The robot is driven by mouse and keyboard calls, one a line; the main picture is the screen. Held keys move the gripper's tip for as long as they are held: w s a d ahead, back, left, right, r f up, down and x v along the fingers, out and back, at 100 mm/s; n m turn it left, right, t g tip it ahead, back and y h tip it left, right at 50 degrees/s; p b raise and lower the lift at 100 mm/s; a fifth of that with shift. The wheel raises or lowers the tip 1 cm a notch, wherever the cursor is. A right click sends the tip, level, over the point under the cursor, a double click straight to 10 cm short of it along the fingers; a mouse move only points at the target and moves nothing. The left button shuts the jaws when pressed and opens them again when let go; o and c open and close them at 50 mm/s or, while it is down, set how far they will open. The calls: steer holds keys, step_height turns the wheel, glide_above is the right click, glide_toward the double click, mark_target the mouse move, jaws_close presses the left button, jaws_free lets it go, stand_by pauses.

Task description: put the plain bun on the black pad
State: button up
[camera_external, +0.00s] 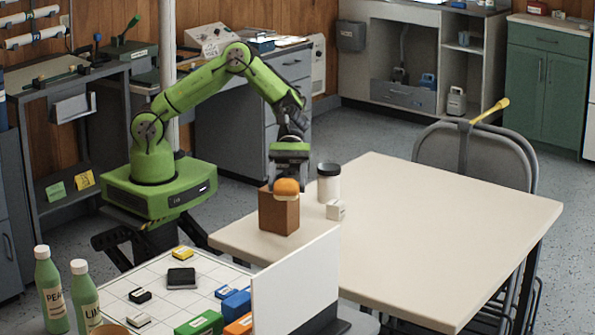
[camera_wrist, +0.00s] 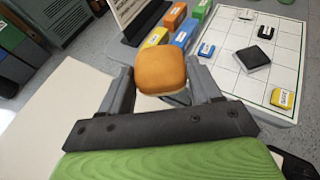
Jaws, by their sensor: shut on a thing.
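The plain bun (camera_external: 286,187), round and orange-brown, is between the fingers of my gripper (camera_external: 289,172). It also shows between the fingers in the wrist view (camera_wrist: 160,72). In the external view it appears at the top of a brown box (camera_external: 279,212) near the table's left corner; whether it touches the box I cannot tell. The black pad (camera_external: 181,278) is a dark square lying on a white gridded board (camera_external: 213,270) at lower left, apart from my gripper. The pad shows bare at right in the wrist view (camera_wrist: 253,57).
Small yellow (camera_external: 182,253), black (camera_external: 140,295) and blue (camera_external: 225,291) blocks lie around the pad. An upright white panel (camera_external: 296,280) and coloured boxes (camera_external: 200,323) stand at the board's right and front. A lidded jar (camera_external: 329,185) stands near the bun. The table's right side is clear.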

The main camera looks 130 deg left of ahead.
steer(key=s+d+m+g+h, duration=0.2)
steer(key=s+d+m+g, duration=0.25)
steer(key=d, duration=0.95)
steer(key=m+g, duration=0.2)
steer(key=g, duration=0.1)
glide_above(188, 270)
step_height(188, 270, down, 15)
steer(key=b, duration=0.4)
steer(key=shift+a, duration=0.1)
steer(key=shift+r, duration=0.1)
steer(key=o, duration=1.1)
steer(key=shift+c, duration=0.2)
